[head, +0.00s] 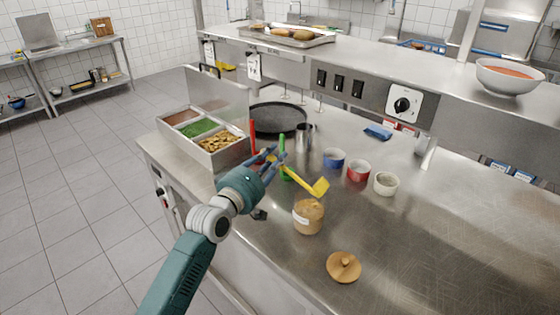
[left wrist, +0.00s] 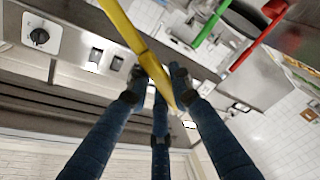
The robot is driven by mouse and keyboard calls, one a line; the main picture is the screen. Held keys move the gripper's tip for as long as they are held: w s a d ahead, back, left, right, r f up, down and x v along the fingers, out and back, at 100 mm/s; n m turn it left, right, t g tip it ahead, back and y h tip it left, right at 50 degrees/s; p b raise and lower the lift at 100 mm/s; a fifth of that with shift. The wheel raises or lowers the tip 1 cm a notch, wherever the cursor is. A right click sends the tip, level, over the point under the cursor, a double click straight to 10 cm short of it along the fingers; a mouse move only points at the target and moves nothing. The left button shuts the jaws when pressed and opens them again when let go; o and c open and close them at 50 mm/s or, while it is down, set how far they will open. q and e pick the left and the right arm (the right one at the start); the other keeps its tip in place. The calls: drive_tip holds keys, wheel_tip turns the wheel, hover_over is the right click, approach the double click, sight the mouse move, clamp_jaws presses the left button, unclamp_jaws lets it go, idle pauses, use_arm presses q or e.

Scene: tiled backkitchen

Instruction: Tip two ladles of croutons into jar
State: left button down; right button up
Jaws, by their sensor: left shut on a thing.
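My left gripper (head: 272,163) is shut on the handle of a yellow ladle (head: 303,184). The ladle's handle runs between the blue fingers in the left wrist view (left wrist: 122,24). Its head is just above and behind the jar (head: 308,218), apart from it in the picture; I cannot tell what is in it. The jar stands upright on the counter, looks tan inside and has a pale label. A round wooden lid (head: 343,267) with a knob lies in front of it. Croutons (head: 221,141) fill the nearest compartment of the steel topping container (head: 234,157). My right gripper is out of view.
A dark round pan (head: 278,119), a steel cup (head: 305,137) and upright red and green handles are beyond my gripper. The counter (head: 450,250) is clear at the right.

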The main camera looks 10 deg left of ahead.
use_arm(q)
wheel_tip(320, 180, down, 4)
drive_tip(key=a+n+b, duration=0.2)
drive_tip(key=n+b, duration=0.1)
drive_tip(key=s+d+r+m+p, duration=0.2)
drive_tip(key=d+r+m+p, duration=0.4)
drive_tip(key=d+r+m, duration=0.1)
drive_tip(key=s+d+r+m+p, duration=0.3)
drive_tip(key=d+r+m+p, duration=0.4)
drive_tip(key=d+r+m, duration=0.1)
drive_tip(key=shift+s+d+r, duration=0.2)
drive_tip(key=shift+d+r, duration=0.25)
drive_tip(key=shift+r, duration=0.4)
